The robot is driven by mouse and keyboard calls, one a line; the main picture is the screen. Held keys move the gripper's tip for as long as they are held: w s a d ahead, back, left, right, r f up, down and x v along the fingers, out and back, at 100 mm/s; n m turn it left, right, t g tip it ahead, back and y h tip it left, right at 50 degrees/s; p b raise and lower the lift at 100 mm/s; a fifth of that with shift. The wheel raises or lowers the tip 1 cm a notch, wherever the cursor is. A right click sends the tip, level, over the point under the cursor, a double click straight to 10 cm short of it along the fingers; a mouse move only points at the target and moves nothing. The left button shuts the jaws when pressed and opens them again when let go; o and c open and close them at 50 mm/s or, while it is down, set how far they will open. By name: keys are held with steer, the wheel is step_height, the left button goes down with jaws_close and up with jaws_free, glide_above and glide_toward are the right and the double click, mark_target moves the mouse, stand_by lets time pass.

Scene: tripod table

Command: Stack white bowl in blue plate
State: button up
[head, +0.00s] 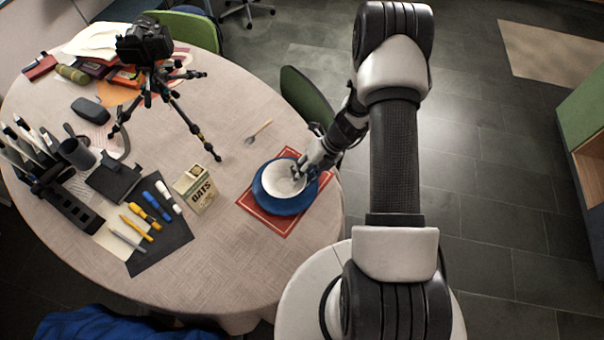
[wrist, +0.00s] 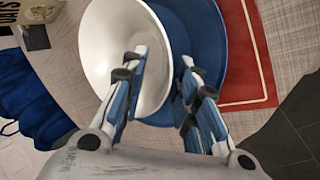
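The white bowl (head: 280,182) is over the blue plate (head: 284,207), inside its outline in the head view. In the wrist view the bowl (wrist: 112,55) covers the left part of the plate (wrist: 205,30); whether its base rests fully on the plate is hidden. My gripper (head: 298,173) is at the bowl's right rim. In the wrist view my gripper (wrist: 164,57) has its fingers apart, the left one over the bowl's inside and the right one outside over the plate. The rim lies between them with visible gaps.
The plate lies on a red mat (head: 248,203) near the round table's (head: 235,265) right edge. An oats box (head: 196,190) stands to the left, a fork (head: 257,132) lies behind, and a tripod with camera (head: 146,45) stands further back. Pens and markers (head: 150,205) lie at left.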

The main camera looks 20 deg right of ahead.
steer(key=shift+r, duration=0.1)
steer(key=w+p+v, duration=0.1)
steer(key=p+v, duration=0.3)
steer(key=v, duration=0.8)
steer(key=a+r+n+h, duration=0.1)
steer(key=a+r+n, duration=0.2)
steer(key=r+n, duration=0.65)
steer(key=s+a+r+n+h, duration=0.1)
steer(key=s+a+r+n, duration=0.25)
steer(key=r, duration=0.35)
steer(key=s+a+r+n+h, duration=0.1)
steer(key=s+a+r+n, duration=0.1)
steer(key=r+n, duration=0.35)
steer(key=s+a+r+n+t+h, duration=0.3)
steer(key=s+r+n, duration=0.8)
steer(key=s+n, duration=0.4)
steer(key=n, duration=0.4)
steer(key=shift+t, duration=0.3)
steer(key=shift+r, duration=0.1)
